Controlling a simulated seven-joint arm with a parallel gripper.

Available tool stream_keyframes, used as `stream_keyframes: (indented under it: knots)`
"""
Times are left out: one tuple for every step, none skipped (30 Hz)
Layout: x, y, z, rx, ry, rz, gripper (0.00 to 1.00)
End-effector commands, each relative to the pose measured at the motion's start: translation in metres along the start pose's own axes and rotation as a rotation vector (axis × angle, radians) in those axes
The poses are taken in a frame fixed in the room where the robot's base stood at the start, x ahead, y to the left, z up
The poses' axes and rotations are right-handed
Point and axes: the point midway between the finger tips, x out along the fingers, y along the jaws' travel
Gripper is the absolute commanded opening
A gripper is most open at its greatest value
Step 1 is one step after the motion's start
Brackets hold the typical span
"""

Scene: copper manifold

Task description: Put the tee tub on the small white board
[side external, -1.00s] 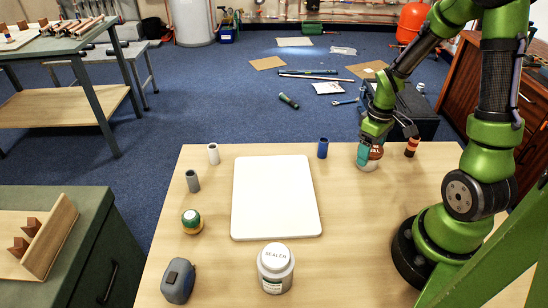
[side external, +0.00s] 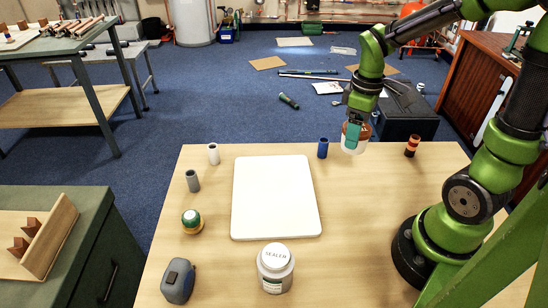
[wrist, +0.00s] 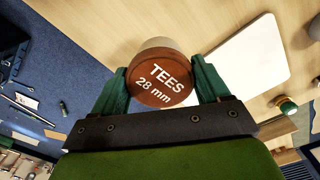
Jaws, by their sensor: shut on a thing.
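The tee tub (side external: 356,140) is a small white tub with a brown lid. In the wrist view its lid (wrist: 161,82) reads "TEES 28 mm". My gripper (side external: 354,130) is shut on the tub, one green finger on each side of it, and holds it above the back right of the table. The small white board (side external: 275,198) lies flat and bare in the middle of the table, left of and nearer than the tub. A corner of the board (wrist: 245,68) shows in the wrist view, to the right of the tub.
A blue cylinder (side external: 323,148) stands between the tub and the board. An orange-and-black cylinder (side external: 411,146) stands to the right. White (side external: 213,154) and grey (side external: 192,181) cylinders, a green-topped roll (side external: 192,221) and a tape measure (side external: 178,281) line the left.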

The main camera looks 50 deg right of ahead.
Motion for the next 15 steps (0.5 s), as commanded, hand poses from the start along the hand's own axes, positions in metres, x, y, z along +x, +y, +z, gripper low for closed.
stream_keyframes:
  knots:
    - [0.002,-0.025,-0.005,-0.093,0.0,-0.003,0.25]
    - [0.004,-0.039,-0.007,-0.145,0.0,-0.004,0.25]
    - [0.007,-0.057,-0.007,-0.215,-0.001,-0.004,0.25]
    - [0.009,-0.069,-0.007,-0.266,-0.002,-0.005,0.25]
    - [0.011,-0.082,-0.005,-0.317,-0.003,-0.005,0.25]
    - [0.014,-0.096,-0.003,-0.381,-0.003,-0.005,0.25]
    - [0.017,-0.106,0.0,-0.425,-0.005,-0.005,0.25]
    - [0.019,-0.116,0.003,-0.466,-0.005,-0.005,0.25]
    - [0.021,-0.126,0.006,-0.517,-0.006,-0.004,0.25]
    - [0.024,-0.133,0.01,-0.551,-0.008,-0.004,0.25]
    - [0.026,-0.138,0.012,-0.581,-0.008,-0.003,0.25]
    - [0.028,-0.143,0.016,-0.613,-0.01,-0.002,0.25]
    - [0.03,-0.146,0.018,-0.63,-0.01,-0.002,0.25]
    - [0.032,-0.148,0.02,-0.645,-0.011,-0.002,0.25]
    - [0.034,-0.148,0.02,-0.655,-0.012,-0.002,0.25]
